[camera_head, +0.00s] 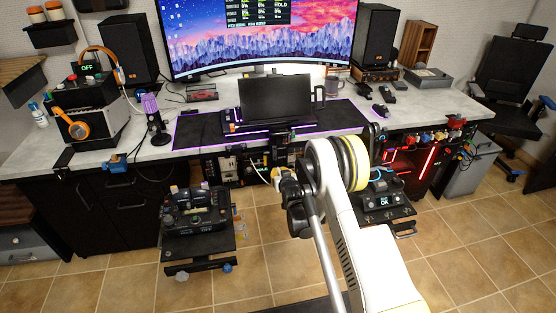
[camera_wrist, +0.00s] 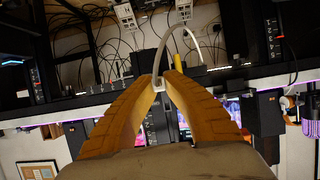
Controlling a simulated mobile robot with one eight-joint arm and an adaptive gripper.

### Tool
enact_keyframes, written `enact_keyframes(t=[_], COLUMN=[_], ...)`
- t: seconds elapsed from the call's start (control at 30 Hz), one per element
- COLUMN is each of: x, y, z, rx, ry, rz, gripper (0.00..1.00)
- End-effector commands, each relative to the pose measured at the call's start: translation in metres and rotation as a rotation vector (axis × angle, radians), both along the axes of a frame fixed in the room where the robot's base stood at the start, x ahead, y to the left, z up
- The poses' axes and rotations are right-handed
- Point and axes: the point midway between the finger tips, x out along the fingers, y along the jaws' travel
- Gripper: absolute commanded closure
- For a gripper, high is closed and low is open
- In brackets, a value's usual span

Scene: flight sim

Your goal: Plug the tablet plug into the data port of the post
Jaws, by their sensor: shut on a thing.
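My gripper (camera_wrist: 159,76) is shut on a small white plug (camera_wrist: 158,85), held between its two yellow-orange fingertips. A white cable (camera_wrist: 186,27) rises from the plug and bends in an arc in the wrist view. In the head view my gripper (camera_head: 277,177) is in front of the desk, below its front edge, mostly hidden by my arm. A dark screen that may be the tablet (camera_head: 275,97) stands on the desk above it. I cannot make out the post or its data port with certainty.
The grey desk (camera_head: 185,143) carries a large monitor (camera_head: 262,40), speakers and a microphone (camera_head: 154,118). Dark equipment and cables sit under its edge. Control panels (camera_head: 197,215) stand left and right (camera_head: 387,196) of my arm. Tiled floor lies bare between them.

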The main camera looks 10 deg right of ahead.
Motion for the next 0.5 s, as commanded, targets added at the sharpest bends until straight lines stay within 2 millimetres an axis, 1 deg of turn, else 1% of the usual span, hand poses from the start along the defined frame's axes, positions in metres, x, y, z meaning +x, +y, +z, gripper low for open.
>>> enact_keyframes(t=[0.27,0.37,0.5], x=[0.001,0.005,0.016], y=[0.0,0.0,0.0], z=[0.0,0.0,0.0], rx=[0.0,0.0,0.0], ry=[0.0,0.0,0.0], rz=[0.0,0.0,0.0], gripper=[1.0,1.0,1.0])
